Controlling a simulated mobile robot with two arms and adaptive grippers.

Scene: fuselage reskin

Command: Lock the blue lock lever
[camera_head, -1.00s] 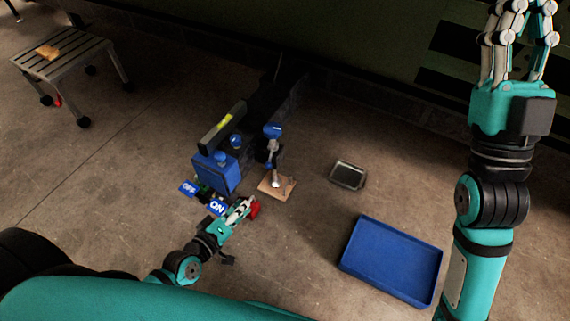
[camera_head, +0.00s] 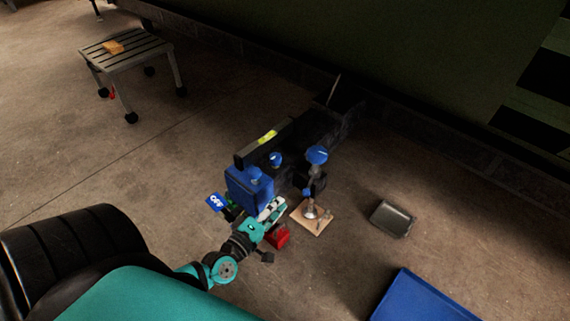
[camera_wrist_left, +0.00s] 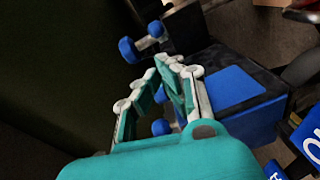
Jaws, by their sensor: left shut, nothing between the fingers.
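A blue box-shaped unit (camera_head: 250,190) stands on the floor, with blue knobs (camera_head: 275,159) by its top. A separate post carries another blue knob (camera_head: 317,155). I cannot tell which blue part is the lock lever. My left gripper (camera_head: 274,208) is shut and empty, low beside the front right of the blue unit. In the left wrist view, the gripper (camera_wrist_left: 172,62) points toward several blue knobs (camera_wrist_left: 130,50), with the blue unit (camera_wrist_left: 232,88) to its right. I cannot tell whether the fingers touch anything. My right gripper is out of view.
An OFF sign (camera_head: 216,202) is left of the unit; an ON sign (camera_wrist_left: 312,140) shows in the wrist view. A red object (camera_head: 278,236) lies by my gripper. A wooden board (camera_head: 309,220), metal tray (camera_head: 393,218) and blue bin (camera_head: 422,300) are to the right. A dark green wall stands behind.

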